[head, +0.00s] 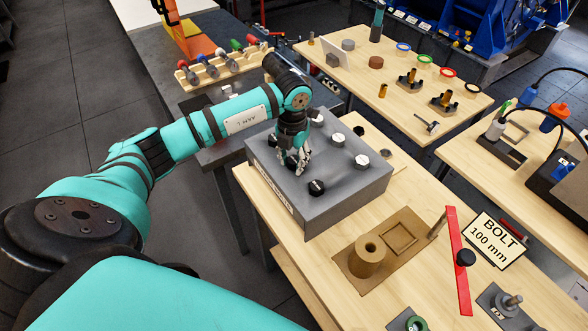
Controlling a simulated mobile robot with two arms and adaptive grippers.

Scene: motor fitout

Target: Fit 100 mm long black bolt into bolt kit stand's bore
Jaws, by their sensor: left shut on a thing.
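The grey block-shaped bolt kit stand (340,187) sits on the near wooden table. Several round black and white heads stand on its top, among them a black one (316,187) near the front edge and a white one (362,161) at the right. My left gripper (297,168) points down at the stand's top, at its left part. It is shut on a dark thing, apparently a black bolt (291,161), mostly hidden by the fingers. I cannot tell how deep this bolt sits in a bore. My right gripper is not in view.
A sign reading "BOLT 100 mm" (490,240) lies right of a red bar (458,262). A brown fixture (368,257) with a hollow cylinder stands in front of the stand. A far table (350,85) holds several small parts. Bare wood shows right of the stand.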

